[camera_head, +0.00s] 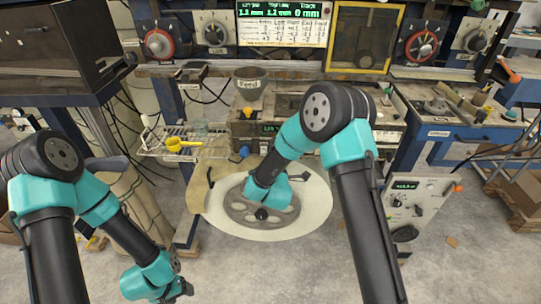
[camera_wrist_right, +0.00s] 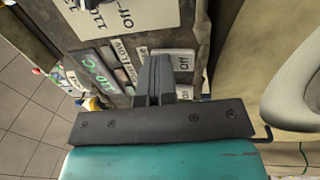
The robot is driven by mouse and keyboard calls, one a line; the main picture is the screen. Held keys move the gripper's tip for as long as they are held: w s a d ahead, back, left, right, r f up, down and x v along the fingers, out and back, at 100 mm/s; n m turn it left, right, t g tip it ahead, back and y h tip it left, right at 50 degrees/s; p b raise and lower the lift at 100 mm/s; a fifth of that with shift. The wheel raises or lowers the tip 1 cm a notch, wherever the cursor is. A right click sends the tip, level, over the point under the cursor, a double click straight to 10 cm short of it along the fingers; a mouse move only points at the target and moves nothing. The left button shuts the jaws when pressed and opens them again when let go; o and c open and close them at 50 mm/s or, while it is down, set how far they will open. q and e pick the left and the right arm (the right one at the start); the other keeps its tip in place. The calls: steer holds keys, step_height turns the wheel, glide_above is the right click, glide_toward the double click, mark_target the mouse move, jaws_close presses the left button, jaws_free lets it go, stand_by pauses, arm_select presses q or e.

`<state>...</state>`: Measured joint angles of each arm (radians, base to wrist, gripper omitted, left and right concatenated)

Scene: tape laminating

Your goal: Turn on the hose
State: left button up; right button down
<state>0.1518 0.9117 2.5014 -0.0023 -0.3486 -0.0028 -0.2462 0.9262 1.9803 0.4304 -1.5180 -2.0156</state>
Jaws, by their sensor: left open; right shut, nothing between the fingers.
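In the right wrist view, my right gripper (camera_wrist_right: 155,60) is shut and empty, with its fingertips over a control panel among white labels. One label (camera_wrist_right: 184,62) reads "Off" and lies just right of the fingers; another (camera_wrist_right: 122,50) reads "Low". Whether the fingers touch the panel I cannot tell, and they hide part of it. In the head view the right arm hides the gripper. No hose can be made out for certain. My left gripper (camera_head: 180,289) is open and empty, low at the left, far from the machine.
A green display (camera_wrist_right: 92,75) sits left of the fingers in the wrist view. In the head view, a spoked reel with a pale disc (camera_head: 318,205) lies below the right arm. A yellow scoop (camera_head: 183,144) rests on a wire rack, near a "Feed" pot (camera_head: 250,83). The floor in front is mostly clear.

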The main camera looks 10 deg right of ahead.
arm_select(q)
steer(key=shift+d, duration=0.1)
arm_select(e)
steer(key=shift+w, duration=0.1)
steer(key=shift+a, duration=0.1)
arm_select(q)
steer(key=shift+w+d, duration=0.2)
arm_select(e)
steer(key=r+v, duration=0.3)
steer(key=v, duration=1)
steer(key=shift+s, duration=0.55)
